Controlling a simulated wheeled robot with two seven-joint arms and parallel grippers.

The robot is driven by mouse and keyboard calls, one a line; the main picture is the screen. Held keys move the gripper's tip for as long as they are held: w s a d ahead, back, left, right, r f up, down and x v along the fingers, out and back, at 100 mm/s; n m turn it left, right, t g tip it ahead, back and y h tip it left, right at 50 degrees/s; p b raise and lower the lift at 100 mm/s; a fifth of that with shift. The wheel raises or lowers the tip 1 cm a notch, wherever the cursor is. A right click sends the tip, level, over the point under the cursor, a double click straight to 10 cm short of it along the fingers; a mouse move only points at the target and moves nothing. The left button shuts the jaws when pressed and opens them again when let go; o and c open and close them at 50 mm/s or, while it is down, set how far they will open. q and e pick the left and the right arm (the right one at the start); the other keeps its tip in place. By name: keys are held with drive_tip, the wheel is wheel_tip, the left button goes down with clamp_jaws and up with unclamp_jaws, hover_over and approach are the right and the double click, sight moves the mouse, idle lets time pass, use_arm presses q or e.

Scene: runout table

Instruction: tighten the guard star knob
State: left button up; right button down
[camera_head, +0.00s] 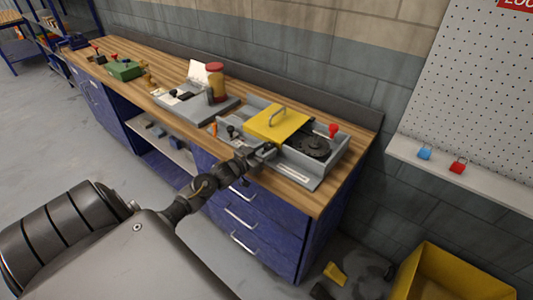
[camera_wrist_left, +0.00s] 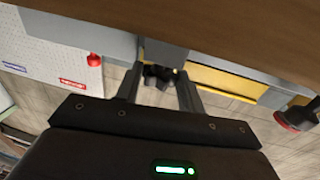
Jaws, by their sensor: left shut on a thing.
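My left gripper (camera_head: 264,153) reaches in from the lower left to the front of the grey machine with the yellow guard (camera_head: 278,122). In the left wrist view its two fingers stand on either side of a small dark star knob (camera_wrist_left: 157,76), and the gripper is shut on it. The knob sits against the grey machine front, beside a yellow strip of the guard (camera_wrist_left: 225,84). In the head view the gripper hides the knob. My right gripper is in neither view.
The machine has a black disc (camera_head: 311,143) and a red knob (camera_head: 333,130) at its right. A grey device with a red-topped cylinder (camera_head: 215,82) stands to its left on the wooden bench (camera_head: 160,70). A yellow bin (camera_head: 455,272) is on the floor at right.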

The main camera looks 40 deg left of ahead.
use_arm(q)
drive_tip(key=shift+a+m+h+b, duration=0.2)
drive_tip(key=shift+m+h+b, duration=0.6)
drive_tip(key=shift+h, duration=0.6)
drive_tip(key=shift+g, duration=0.3)
drive_tip(key=o, duration=1)
drive_tip(key=shift+c, duration=0.2)
drive_tip(key=shift+s+a+f, duration=0.1)
drive_tip(key=shift+s, duration=0.15)
drive_tip(key=b+v, duration=0.2)
drive_tip(key=v, duration=0.8)
